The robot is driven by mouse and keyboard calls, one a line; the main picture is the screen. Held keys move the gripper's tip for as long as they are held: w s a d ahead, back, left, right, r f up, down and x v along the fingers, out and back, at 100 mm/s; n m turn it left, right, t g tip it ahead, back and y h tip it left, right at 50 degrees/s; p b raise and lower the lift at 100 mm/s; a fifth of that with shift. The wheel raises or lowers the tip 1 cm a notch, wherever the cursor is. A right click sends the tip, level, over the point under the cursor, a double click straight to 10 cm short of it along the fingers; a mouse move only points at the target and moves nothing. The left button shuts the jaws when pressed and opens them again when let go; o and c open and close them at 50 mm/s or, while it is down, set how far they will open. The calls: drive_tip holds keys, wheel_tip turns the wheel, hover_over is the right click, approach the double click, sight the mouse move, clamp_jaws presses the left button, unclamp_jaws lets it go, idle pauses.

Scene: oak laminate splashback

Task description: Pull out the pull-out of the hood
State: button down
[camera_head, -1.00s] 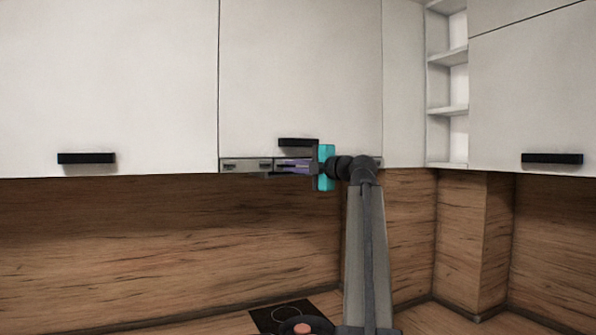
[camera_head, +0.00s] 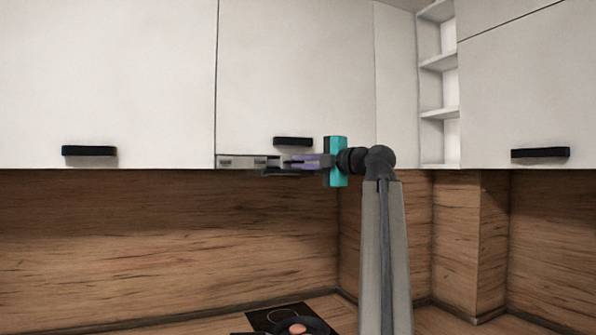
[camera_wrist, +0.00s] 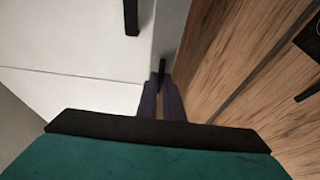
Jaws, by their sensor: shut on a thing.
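The hood's pull-out (camera_head: 240,161) is a slim grey strip under the white cabinet in the head view. My gripper (camera_head: 296,162) has purple fingers and a teal body, and it reaches in from the right at the strip's front. It is shut on a part of the pull-out's front. In the wrist view the purple fingers (camera_wrist: 161,95) close around a thin dark bar (camera_wrist: 162,70), beside the white cabinet face. My gripper and wrist hide the right part of the strip in the head view.
A black cabinet handle (camera_head: 293,141) sits just above my gripper. Other white cabinets with black handles (camera_head: 89,151) stand to both sides. A cooktop with a dark pan (camera_head: 298,327) lies below. The space before the wooden splashback (camera_head: 170,240) is free.

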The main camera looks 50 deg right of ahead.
drive_tip(key=shift+s+a, duration=0.25)
drive_tip(key=shift+s, duration=0.4)
drive_tip(key=c, duration=1.9)
unclamp_jaws()
drive_tip(key=s+b, duration=0.2)
drive_tip(key=s, duration=1.1)
drive_tip(key=shift+s+b, duration=0.4)
drive_tip(key=shift+d, duration=0.1)
